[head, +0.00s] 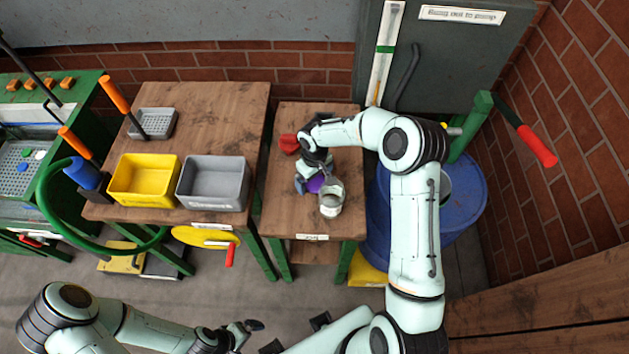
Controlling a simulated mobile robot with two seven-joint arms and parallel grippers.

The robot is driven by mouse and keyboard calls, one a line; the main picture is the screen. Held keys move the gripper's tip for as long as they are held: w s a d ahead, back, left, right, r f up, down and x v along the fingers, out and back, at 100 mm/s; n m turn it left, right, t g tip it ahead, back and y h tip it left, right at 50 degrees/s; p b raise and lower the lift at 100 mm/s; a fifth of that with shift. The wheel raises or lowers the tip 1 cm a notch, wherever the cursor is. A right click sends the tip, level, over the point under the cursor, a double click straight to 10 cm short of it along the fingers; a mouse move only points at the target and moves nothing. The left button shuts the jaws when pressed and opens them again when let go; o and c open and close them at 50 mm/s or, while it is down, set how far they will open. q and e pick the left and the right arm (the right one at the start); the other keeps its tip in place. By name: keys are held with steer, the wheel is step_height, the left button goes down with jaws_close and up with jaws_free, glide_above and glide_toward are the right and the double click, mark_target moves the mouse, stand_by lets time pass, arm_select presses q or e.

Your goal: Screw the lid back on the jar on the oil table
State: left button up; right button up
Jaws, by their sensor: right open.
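The jar (331,199), a pale see-through vessel, stands upright near the front right of the small wooden oil table (285,215). A round purple piece (315,184), which looks like the lid, is just behind and left of the jar, apart from its mouth. My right gripper (312,181) reaches down over the table at the purple piece, with open jaws. Its fingers partly hide the piece, so I cannot tell whether they touch it. My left gripper (248,328) is low in the view, away from the table; its jaw opening is unclear.
A red object (289,143) lies on the oil table behind my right gripper. A yellow bin (145,180) and a grey bin (213,183) stand on the left table. A blue drum (470,190) stands right of the oil table. The oil table's front left is clear.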

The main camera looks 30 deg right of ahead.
mark_target(314, 181)
steer(key=c, duration=1.1)
steer(key=shift+r, duration=0.15)
step_height(314, 181, up, 20)
steer(key=p, duration=0.1)
